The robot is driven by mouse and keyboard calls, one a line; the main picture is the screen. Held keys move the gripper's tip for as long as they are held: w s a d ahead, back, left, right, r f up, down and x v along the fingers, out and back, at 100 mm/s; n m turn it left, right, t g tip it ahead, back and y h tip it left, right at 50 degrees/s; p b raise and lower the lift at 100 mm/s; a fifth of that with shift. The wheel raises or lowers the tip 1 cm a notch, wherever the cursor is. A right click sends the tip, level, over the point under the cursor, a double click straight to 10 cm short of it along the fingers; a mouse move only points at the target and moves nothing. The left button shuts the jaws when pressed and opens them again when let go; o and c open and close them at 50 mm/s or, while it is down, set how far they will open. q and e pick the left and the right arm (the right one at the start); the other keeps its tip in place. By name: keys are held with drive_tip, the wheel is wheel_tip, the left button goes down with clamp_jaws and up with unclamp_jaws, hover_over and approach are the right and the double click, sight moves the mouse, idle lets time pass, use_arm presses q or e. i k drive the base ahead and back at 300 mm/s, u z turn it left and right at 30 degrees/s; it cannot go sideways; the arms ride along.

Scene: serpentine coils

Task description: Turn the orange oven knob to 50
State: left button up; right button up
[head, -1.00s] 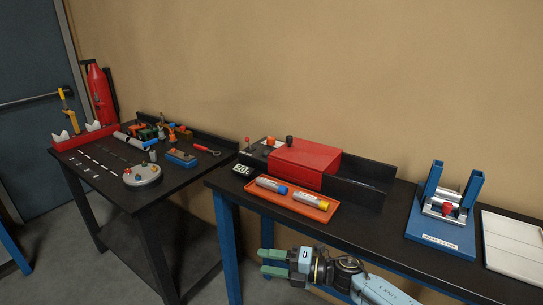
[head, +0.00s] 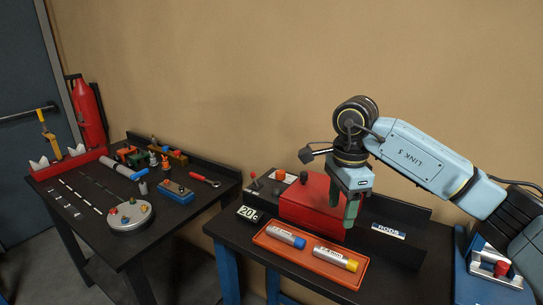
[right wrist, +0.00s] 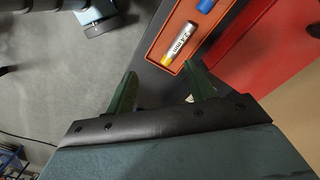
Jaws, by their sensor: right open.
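The orange oven knob (head: 280,175) sits on a light plate at the back left of the red oven box (head: 305,205). Its pointer angle is too small to read. A small display (head: 248,213) in front reads about 20. My right gripper (head: 343,205) hangs open and empty, fingers down, over or in front of the right part of the red box, to the right of the knob. In the right wrist view, its green fingers (right wrist: 160,72) are apart, with the red box (right wrist: 255,45) to the right. The knob does not show there. My left gripper is out of view.
A dark knob (head: 304,177) and a red-topped lever (head: 254,182) flank the orange knob. An orange tray (head: 300,270) with two tubes lies in front. A label reading RODS (head: 390,231) is to the right. A second table (head: 110,245) stands left.

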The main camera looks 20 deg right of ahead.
sight(280, 175)
drive_tip(key=i, duration=1.35)
